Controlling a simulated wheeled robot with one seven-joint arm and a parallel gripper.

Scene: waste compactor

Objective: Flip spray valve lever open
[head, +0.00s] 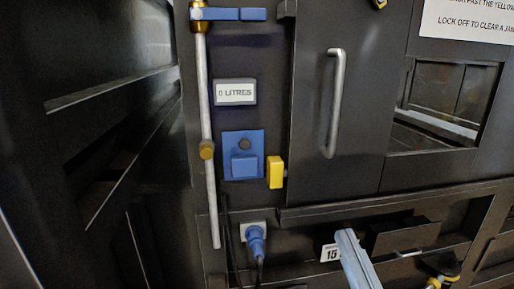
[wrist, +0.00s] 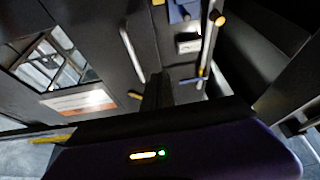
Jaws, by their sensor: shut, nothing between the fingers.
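The spray valve lever (head: 228,14) is a blue flat bar at the top left of the head view. It lies level, pointing right from a brass valve (head: 199,16) on an upright grey pipe (head: 205,100), so it stands across the pipe. In the wrist view, which is upside down, the blue lever (wrist: 188,81) shows small beside the pipe. My gripper (wrist: 158,80) shows as dark fingers at the wrist view's middle, shut and empty. The lever appears to the right of the fingers; contact cannot be told. I cannot make out the gripper in the head view.
A "0 LITRES" display (head: 235,92), a blue switch panel (head: 243,155), a yellow block (head: 275,172) and a blue plug (head: 256,241) sit right of the pipe. A door handle (head: 335,103) stands out further right. A dark wall (head: 90,130) is at left.

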